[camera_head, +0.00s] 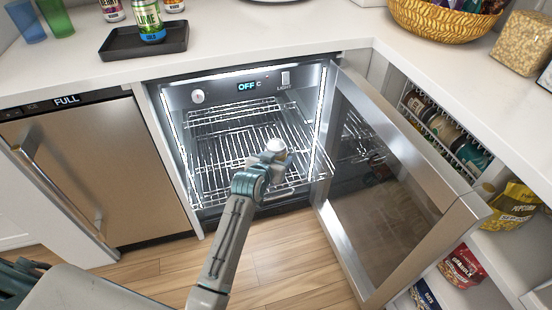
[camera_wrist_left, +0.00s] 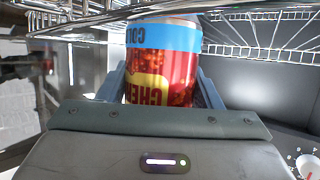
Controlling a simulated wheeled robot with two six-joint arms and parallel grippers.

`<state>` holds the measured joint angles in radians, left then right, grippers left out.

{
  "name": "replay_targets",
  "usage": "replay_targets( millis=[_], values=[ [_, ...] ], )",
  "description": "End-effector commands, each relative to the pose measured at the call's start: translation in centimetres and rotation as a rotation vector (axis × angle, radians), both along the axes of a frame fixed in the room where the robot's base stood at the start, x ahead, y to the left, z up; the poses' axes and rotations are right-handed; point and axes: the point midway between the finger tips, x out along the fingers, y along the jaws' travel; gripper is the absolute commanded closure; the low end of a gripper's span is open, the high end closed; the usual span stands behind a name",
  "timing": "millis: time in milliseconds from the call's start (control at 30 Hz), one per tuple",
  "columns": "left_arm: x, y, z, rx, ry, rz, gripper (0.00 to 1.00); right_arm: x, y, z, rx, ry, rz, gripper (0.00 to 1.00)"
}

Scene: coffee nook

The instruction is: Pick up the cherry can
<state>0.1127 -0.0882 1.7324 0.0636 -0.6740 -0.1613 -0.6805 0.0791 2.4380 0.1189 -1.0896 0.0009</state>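The cherry can (camera_wrist_left: 160,65) is red with a yellow patch, a light-blue band and partly readable lettering. In the left wrist view it sits between the two fingers of my left gripper (camera_wrist_left: 162,88), which press against both its sides. My palm hides one end of the can. In the head view my left gripper (camera_head: 274,152) is inside the open fridge, over the front of the wire rack (camera_head: 230,135), and mostly hides the can. I cannot tell whether the can touches the rack. My right gripper is not in view.
The fridge's glass door (camera_head: 385,190) stands open on the right, close to my arm. On the counter above are a black tray (camera_head: 122,46) with a green can (camera_head: 149,20) and a woven basket (camera_head: 440,22). Snack shelves are at right.

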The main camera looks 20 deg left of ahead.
Motion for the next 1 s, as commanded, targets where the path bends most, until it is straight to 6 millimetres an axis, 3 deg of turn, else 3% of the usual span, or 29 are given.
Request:
replay_targets(
  millis=[67,367,700,1000],
  values=[
    [0.0,0.0,0.1,0.000,-0.003,0.000,0.76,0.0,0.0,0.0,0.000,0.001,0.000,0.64],
    [0.0,0.0,0.4,0.000,-0.003,0.000,0.76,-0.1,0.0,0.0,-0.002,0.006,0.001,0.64],
    [0.1,0.0,4.2,-0.001,-0.006,0.000,0.76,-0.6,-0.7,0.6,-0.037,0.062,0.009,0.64],
    [-7.1,1.8,4.3,0.002,-0.001,0.000,0.76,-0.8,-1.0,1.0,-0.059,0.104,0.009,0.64]
  ],
)
